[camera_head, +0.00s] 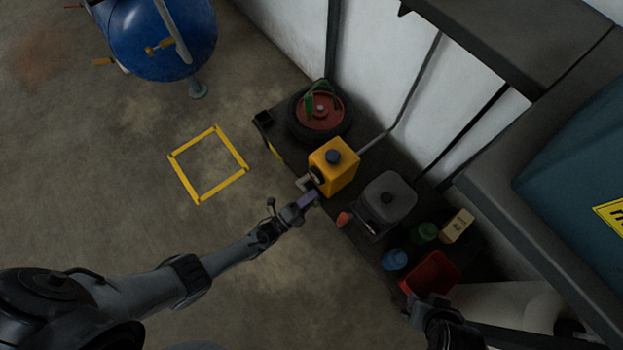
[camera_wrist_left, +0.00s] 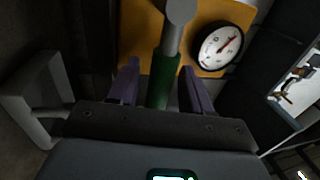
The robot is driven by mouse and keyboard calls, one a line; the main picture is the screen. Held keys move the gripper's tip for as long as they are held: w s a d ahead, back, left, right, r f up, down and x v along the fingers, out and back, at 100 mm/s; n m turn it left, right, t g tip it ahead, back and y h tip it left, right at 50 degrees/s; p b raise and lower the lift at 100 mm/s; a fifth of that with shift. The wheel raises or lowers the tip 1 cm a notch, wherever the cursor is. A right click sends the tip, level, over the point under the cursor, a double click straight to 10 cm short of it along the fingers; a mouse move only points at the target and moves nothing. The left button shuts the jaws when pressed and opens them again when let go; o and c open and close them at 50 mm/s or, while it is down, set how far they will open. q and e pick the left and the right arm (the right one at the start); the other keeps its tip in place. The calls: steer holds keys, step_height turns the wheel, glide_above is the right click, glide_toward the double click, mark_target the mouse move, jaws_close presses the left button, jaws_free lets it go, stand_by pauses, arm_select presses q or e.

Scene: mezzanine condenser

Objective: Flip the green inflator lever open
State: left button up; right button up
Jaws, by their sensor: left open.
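The inflator is a yellow box (camera_head: 334,166) with a dark cap on top, standing on a dark bench against the wall. In the left wrist view its yellow face (camera_wrist_left: 140,30) carries a round white gauge and a grey pivot. The green lever (camera_wrist_left: 158,90) runs down from that pivot toward my wrist. My left gripper (camera_head: 311,200) is open at the box's near side. Its purple fingers stand on either side of the lever, with visible gaps. The lever is not clear in the head view. My right gripper (camera_head: 436,308) is beside the red bin; its fingers are unclear.
On the bench, a tire with a red hub (camera_head: 319,110) stands beyond the inflator, and a grey container (camera_head: 388,198) stands on the near side. Blue and green round items, a small box and a red bin (camera_head: 434,274) follow.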

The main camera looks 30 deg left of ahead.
arm_select(q)
steer(key=shift+c, duration=0.5)
jaws_close()
steer(key=shift+r, duration=0.15)
steer(key=shift+w+a+r+n+y+p, duration=0.15)
steer(key=shift+r+n+p, duration=0.2)
steer(key=shift+n, duration=0.4)
steer(key=shift+s+d+r+n+y+p, duration=0.1)
steer(key=shift+r+n+y+p, duration=0.2)
steer(key=shift+n, duration=0.4)
steer(key=shift+w+a+r+n+y+p, duration=0.1)
steer(key=shift+r+n+p, duration=0.3)
steer(key=shift+n, duration=0.35)
steer(key=shift+w+a+r+n+y+p, duration=0.1)
steer(key=shift+a+r+n+y+p, duration=0.2)
steer(key=shift+n, duration=0.65)
steer(key=shift+w+a+r+n+y+p, duration=0.1)
steer(key=shift+r+n+y+p, duration=0.3)
steer(key=shift+n, duration=0.55)
steer(key=shift+r, duration=0.1)
